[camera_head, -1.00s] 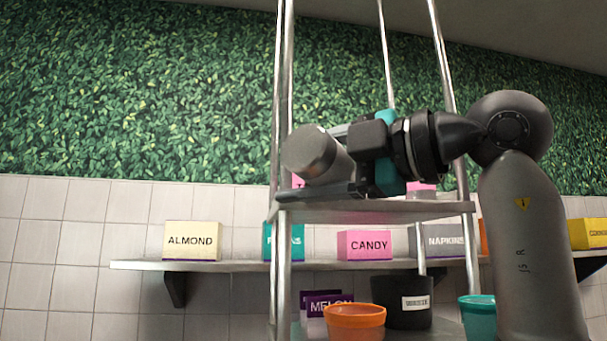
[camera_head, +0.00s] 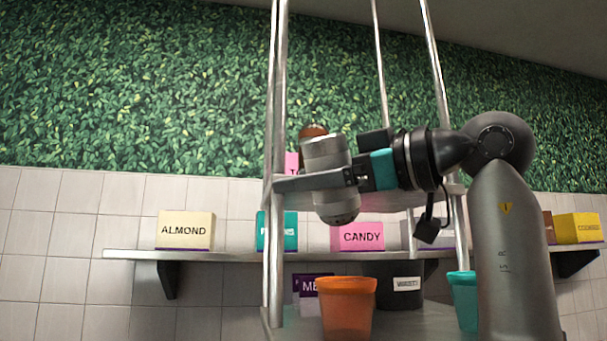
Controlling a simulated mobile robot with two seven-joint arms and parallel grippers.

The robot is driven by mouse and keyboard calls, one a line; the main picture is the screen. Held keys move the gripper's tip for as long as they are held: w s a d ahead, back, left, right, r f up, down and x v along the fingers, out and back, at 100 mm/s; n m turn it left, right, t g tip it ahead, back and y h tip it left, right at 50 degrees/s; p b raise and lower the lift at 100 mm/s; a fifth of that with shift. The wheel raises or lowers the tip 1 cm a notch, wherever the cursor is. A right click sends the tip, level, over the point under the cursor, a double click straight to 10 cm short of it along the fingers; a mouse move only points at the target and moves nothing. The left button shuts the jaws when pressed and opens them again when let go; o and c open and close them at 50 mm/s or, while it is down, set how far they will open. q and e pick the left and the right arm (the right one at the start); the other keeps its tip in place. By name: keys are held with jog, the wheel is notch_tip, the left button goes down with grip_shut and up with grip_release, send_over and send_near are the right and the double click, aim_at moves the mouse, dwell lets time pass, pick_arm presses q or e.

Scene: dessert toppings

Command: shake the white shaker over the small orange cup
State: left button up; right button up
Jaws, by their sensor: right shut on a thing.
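My right gripper (camera_head: 318,181) is shut around the middle of a shaker (camera_head: 325,158), which looks silver-grey in this light. The shaker is nearly upright with its dotted, rounded end facing down. It hangs above the small orange cup (camera_head: 347,308), a little to the left of the cup's middle in the picture, with a clear gap between them. The cup stands upright on the lower shelf of the metal rack; its inside is hidden. My left gripper is not in view.
Rack posts (camera_head: 275,120) stand close to the shaker. A black tub (camera_head: 402,291) and a teal cup (camera_head: 464,300) stand right of the orange cup. Behind are ALMOND (camera_head: 185,231) and CANDY (camera_head: 358,237) boxes on a wall shelf. A brown-red thing (camera_head: 313,131) shows behind the shaker.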

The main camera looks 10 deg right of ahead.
jog(key=shift+r+p, duration=2.75)
jog(key=shift+r, duration=0.85)
notch_tip(320, 180, down, 7)
jog(key=b, duration=0.6)
jog(key=shift+f+b, duration=0.15)
jog(key=shift+b, duration=0.15)
jog(key=shift+s, duration=0.1)
notch_tip(320, 180, up, 8)
jog(key=p, duration=0.6)
jog(key=shift+f, duration=0.2)
notch_tip(320, 180, down, 8)
jog(key=b, duration=0.7)
